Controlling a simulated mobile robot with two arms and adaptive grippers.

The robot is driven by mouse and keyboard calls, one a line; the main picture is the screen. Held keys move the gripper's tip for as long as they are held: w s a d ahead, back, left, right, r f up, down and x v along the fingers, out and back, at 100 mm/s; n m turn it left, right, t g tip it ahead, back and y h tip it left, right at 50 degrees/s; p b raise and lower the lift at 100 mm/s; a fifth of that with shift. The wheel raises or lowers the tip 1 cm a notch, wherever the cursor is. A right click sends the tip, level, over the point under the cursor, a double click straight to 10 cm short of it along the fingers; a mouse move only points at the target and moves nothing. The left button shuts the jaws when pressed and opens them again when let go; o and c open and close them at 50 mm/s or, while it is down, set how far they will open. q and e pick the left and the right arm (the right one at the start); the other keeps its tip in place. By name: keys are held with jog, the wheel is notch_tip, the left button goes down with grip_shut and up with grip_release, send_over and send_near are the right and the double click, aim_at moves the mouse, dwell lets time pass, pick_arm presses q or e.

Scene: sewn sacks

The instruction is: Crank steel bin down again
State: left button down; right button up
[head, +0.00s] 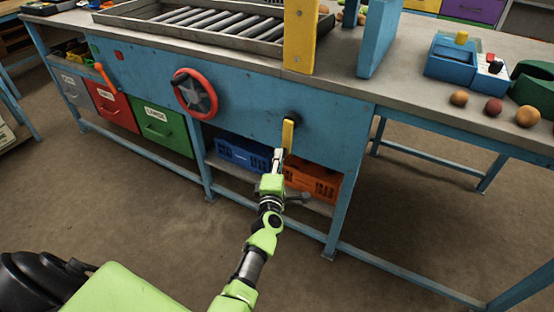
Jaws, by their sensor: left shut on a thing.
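A crank with a dark round hub (293,117) and a yellow arm (288,134) is on the blue front panel of the bench. The yellow arm points down from the hub. My left gripper (279,158) is shut at the lower end of the crank and hides the part it grips. I cannot make out a steel bin in this view. My right gripper is not in view.
A red-rimmed wheel (195,94) and an orange lever (104,76) are on the panel to the left. Blue (243,153) and orange (312,183) crates sit on the shelf below. A yellow post (300,35) rises above the crank. The floor in front is clear.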

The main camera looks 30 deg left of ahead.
pick_arm(q)
jog(key=shift+s+d+f, duration=0.1)
jog(key=shift+d+f, duration=0.3)
jog(key=c, duration=1.9)
grip_release()
jog(key=shift+r, duration=0.2)
jog(key=shift+a+r, duration=0.1)
jog(key=shift+a, duration=0.05)
jog(key=shift+a, duration=0.2)
